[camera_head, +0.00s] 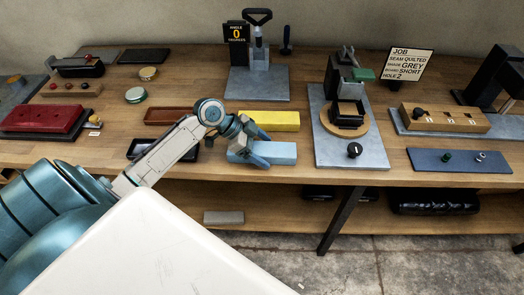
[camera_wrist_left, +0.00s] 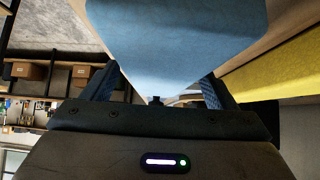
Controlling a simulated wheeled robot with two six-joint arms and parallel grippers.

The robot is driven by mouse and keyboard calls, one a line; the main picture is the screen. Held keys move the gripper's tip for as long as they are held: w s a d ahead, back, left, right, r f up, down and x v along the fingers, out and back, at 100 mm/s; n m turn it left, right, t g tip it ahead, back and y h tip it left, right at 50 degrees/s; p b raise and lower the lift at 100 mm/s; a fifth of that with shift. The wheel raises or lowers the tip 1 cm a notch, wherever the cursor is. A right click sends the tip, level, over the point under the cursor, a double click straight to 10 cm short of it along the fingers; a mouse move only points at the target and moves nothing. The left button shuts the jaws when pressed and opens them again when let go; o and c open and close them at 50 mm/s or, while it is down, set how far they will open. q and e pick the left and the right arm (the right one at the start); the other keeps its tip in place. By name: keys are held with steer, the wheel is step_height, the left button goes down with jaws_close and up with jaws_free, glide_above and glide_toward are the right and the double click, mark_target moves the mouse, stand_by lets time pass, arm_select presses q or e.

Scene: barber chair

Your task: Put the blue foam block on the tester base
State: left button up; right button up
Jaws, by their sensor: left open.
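The blue foam block (camera_head: 278,153) lies on the wooden table near its front edge, beside a yellow block (camera_head: 270,120). My left gripper (camera_head: 259,145) is at the block's left end, its open fingers on either side of it. In the left wrist view, the blue block (camera_wrist_left: 178,45) fills the space between the fingers; I cannot tell whether they touch it. A grey plate (camera_head: 272,92) behind carries a lever-handled device (camera_head: 259,55) and a black display reading 0; this looks like the tester base. My right gripper is out of view.
A brown tray (camera_head: 168,116) and a dark tray (camera_head: 140,148) are left of the blue block. A grey plate with a round wooden stand (camera_head: 345,133) is to its right. A red padded block (camera_head: 42,118) is far left. Bare table lies between the yellow block and the grey plate.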

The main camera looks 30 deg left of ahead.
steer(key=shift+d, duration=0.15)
arm_select(q)
steer(key=c, duration=1.1)
steer(key=shift+c, duration=0.2)
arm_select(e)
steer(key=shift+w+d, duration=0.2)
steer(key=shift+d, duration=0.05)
arm_select(q)
steer(key=shift+r, duration=0.1)
